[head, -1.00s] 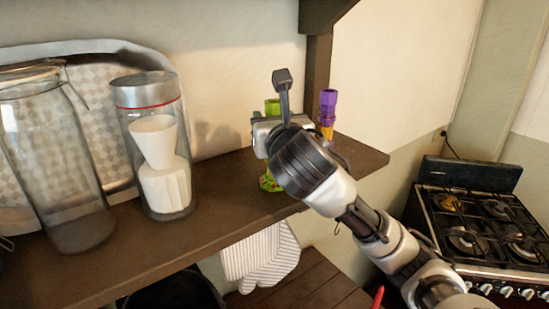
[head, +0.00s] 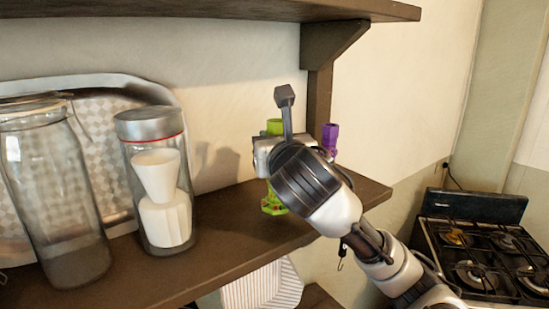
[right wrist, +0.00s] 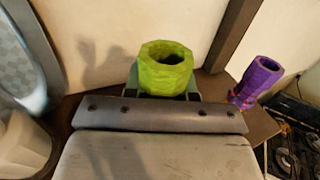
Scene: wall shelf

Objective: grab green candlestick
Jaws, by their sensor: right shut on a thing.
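The green candlestick (head: 273,206) is upright near the right end of the wall shelf (head: 215,262). My right gripper (head: 271,152) is shut on its upper part, and the gripper and wrist hide much of its middle. Its base seems slightly clear of the shelf board, though the gap is hard to see. In the right wrist view the candlestick's hollow round top (right wrist: 166,70) stands up between my right gripper's fingers (right wrist: 164,96). My left gripper is not in view.
A purple candlestick (head: 331,138) stands close to the right, partly behind my wrist. A lidded glass jar (head: 150,126), a larger glass jar (head: 50,190) and a checkered tray (head: 95,125) stand left. An upper shelf (head: 230,10) and its bracket (head: 325,45) are above. A stove (head: 475,210) is lower right.

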